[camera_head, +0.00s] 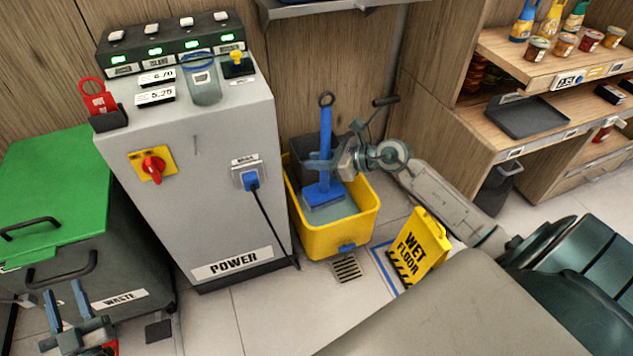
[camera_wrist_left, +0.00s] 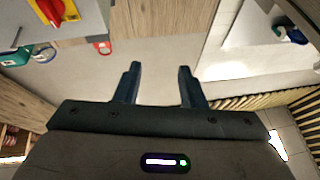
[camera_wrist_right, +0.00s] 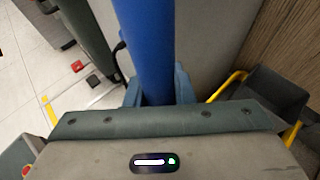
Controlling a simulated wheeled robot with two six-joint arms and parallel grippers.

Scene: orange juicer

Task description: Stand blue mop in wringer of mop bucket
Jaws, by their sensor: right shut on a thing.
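The blue mop (camera_head: 327,130) stands roughly upright at the yellow mop bucket (camera_head: 330,243), its blue head (camera_head: 322,196) low in the front part over grey-blue water. A dark grey wringer (camera_head: 305,150) sits at the back of the bucket, behind the mop handle. My right gripper (camera_head: 322,162) is shut on the mop handle, and the blue handle (camera_wrist_right: 150,50) fills the middle of the right wrist view. The head's exact contact with the bucket cannot be told. My left gripper (camera_head: 68,308) is open and empty at the lower left; its fingers (camera_wrist_left: 158,85) are apart in the left wrist view.
The grey power cabinet (camera_head: 205,190) stands left of the bucket, with a black cord hanging beside it. The green-lidded waste bin (camera_head: 60,190) is at far left. A yellow wet floor sign (camera_head: 418,246) stands right of the bucket, near a floor drain (camera_head: 346,270). Wooden shelves are at right.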

